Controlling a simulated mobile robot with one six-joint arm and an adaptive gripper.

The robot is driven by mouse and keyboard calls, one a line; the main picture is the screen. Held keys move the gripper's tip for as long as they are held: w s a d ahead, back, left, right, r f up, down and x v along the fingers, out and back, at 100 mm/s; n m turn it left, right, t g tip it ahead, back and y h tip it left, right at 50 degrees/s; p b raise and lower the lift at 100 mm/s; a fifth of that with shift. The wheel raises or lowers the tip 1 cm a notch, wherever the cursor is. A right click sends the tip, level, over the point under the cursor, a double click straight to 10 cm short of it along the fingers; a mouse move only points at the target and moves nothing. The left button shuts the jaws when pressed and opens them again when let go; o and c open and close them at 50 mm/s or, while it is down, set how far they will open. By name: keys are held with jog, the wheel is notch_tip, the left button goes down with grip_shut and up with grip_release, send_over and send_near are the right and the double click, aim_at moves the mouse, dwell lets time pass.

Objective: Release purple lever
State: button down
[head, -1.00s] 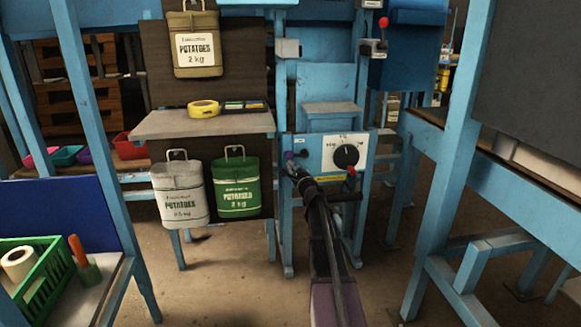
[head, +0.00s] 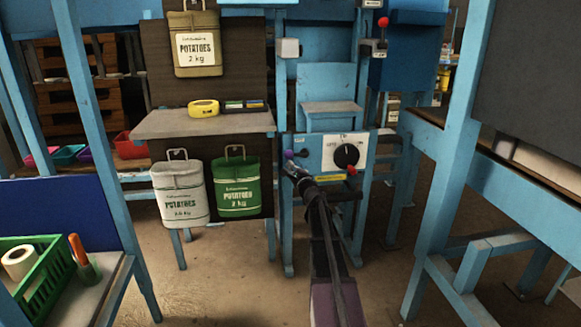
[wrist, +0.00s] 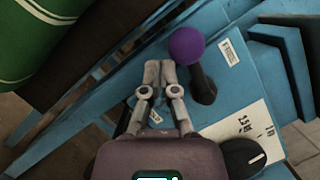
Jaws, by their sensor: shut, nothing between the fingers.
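The purple lever (wrist: 187,46) has a round purple knob on a short black stem and stands on the blue machine panel. In the head view its knob (head: 289,154) is small, at the panel's left end. My gripper (wrist: 160,68) is shut and empty. In the wrist view its fingertips lie just left of the lever's stem and knob; whether they touch it I cannot tell. In the head view my gripper (head: 290,168) is just below the knob, at the panel's left edge.
The panel carries a white plate with a black dial (head: 346,156). A red-knobbed lever (head: 383,23) stands on a blue box above right. A green potato sack (head: 238,186) and a white one (head: 180,192) hang to the left, below a grey shelf (head: 165,124).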

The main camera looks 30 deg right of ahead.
jog(key=s+a+f+b, duration=0.2)
jog(key=s+f+b, duration=0.4)
jog(key=s, duration=0.4)
jog(key=shift+s+a+f, duration=0.2)
jog(key=shift+s+a, duration=0.1)
jog(key=shift+a, duration=0.1)
dwell(0.4)
jog(key=s+a+f+n+g+y+p, duration=0.1)
jog(key=a+n+g+y+p, duration=0.35)
jog(key=a+n, duration=0.65)
jog(key=s+a+f+n+g+y+p, duration=0.15)
jog(key=a+n+g+y+p, duration=0.3)
jog(key=a, duration=1.25)
jog(key=s+a+f+n+g+h+p, duration=0.1)
jog(key=s+a+f+n+g+p, duration=0.1)
jog(key=s+a+n+g+p, duration=0.35)
jog(key=s+a+n+g+h+p, duration=0.25)
jog(key=s+n+g+h, duration=0.25)
jog(key=s, duration=0.8)
notch_tip(320, 180, up, 38)
jog(key=p, duration=3.9)
jog(key=shift+d+r+h, duration=0.25)
jog(key=shift+d+h, duration=0.15)
jog(key=shift+d, duration=0.05)
